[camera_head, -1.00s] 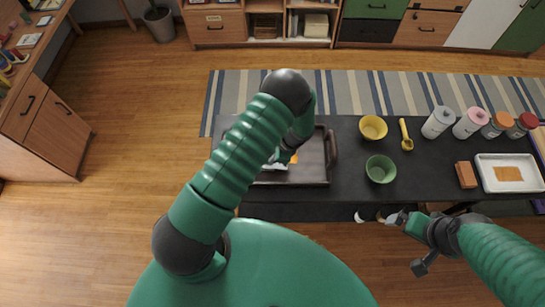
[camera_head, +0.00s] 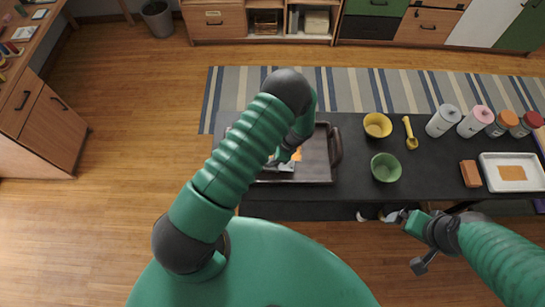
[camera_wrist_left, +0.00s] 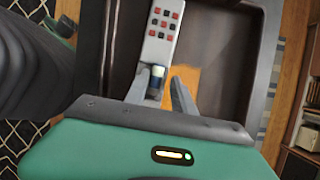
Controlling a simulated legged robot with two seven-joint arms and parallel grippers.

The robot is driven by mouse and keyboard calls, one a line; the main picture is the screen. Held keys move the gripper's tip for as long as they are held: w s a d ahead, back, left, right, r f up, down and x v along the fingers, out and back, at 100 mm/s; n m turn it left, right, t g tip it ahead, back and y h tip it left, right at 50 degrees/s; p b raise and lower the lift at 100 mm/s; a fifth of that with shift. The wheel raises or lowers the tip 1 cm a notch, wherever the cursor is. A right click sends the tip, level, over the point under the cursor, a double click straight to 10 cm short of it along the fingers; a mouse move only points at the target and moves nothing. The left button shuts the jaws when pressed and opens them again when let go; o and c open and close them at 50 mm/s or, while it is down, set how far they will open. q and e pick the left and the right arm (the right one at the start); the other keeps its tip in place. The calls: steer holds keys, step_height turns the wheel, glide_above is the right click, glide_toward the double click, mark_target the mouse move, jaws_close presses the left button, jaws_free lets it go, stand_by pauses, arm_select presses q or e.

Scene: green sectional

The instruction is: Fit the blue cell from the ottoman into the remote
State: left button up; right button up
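The remote (camera_wrist_left: 165,30) is a pale slab with red and dark buttons, lying in a dark tray (camera_wrist_left: 222,42). The blue cell (camera_wrist_left: 156,82), with a pale end, is at the remote's near end. I cannot tell whether it is seated in it. My left gripper (camera_wrist_left: 162,76) is over the tray with its fingers apart. The cell lies between them, close to the left finger, with a gap to the right one. In the head view my left gripper (camera_head: 284,155) largely hides the remote and the cell. My right gripper (camera_head: 399,216) hangs by the table's front edge, its fingers too small to read.
An orange patch (camera_wrist_left: 188,84) lies in the tray beside the cell. On the dark ottoman top (camera_head: 440,165) stand a yellow bowl (camera_head: 377,125), a green bowl (camera_head: 385,167), a yellow scoop (camera_head: 410,134), several canisters, a brown block (camera_head: 470,174) and a pale tray (camera_head: 487,172).

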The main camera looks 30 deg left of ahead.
arm_select(q)
steer(key=shift+s+f, duration=0.2)
steer(key=shift+f, duration=0.05)
steer(key=shift+d, duration=0.15)
steer(key=shift+s, duration=0.1)
steer(key=b+v, duration=0.2)
steer(key=v, duration=1.5)
steer(key=shift+w, duration=0.35)
